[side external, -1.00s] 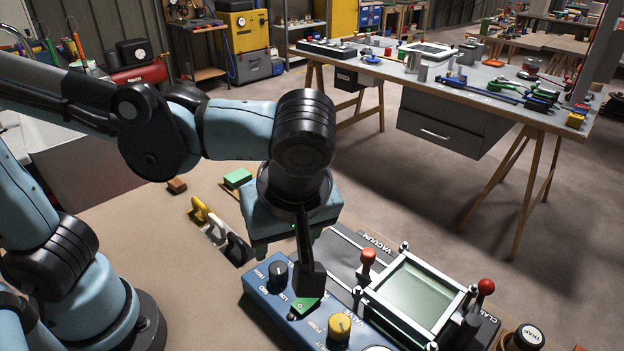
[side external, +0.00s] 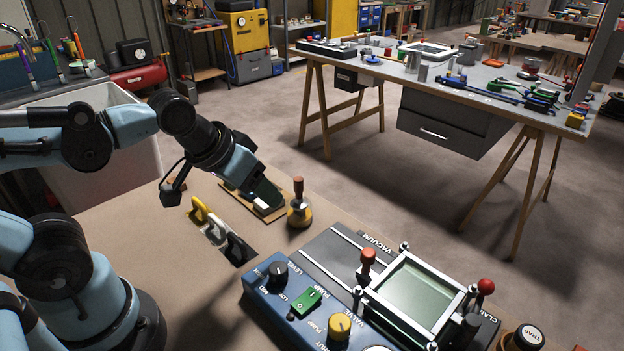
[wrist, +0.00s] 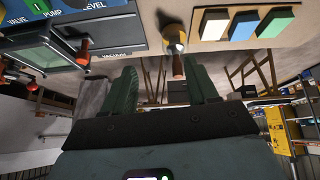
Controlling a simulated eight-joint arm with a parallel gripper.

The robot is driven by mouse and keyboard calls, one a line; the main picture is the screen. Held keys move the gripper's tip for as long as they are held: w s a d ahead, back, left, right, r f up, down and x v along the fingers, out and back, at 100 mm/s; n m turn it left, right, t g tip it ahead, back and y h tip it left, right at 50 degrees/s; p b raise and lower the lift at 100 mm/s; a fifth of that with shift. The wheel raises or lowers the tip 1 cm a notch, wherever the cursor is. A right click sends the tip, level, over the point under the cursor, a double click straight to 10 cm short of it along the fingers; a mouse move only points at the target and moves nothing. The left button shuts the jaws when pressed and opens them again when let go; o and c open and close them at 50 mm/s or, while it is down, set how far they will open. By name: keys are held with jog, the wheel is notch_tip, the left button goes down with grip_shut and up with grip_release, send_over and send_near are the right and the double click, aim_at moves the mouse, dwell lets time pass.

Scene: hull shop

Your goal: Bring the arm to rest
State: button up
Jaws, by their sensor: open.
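My gripper (side external: 265,197) is at the left of the work area, above the far part of the bench, tilted down and to the right. In the wrist view its two dark green fingers (wrist: 163,82) are spread apart with nothing held between them.
The blue console (side external: 262,298) with knobs and a green switch (side external: 306,300) lies to the right. Behind it is a clamped frame (side external: 413,296) with red-knobbed levers. White, blue and green blocks (wrist: 275,21) show in the wrist view.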

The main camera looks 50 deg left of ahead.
jog(key=shift+w+a+m+t, duration=0.1)
jog(key=shift+a+m+t, duration=0.35)
jog(key=shift+a, duration=0.2)
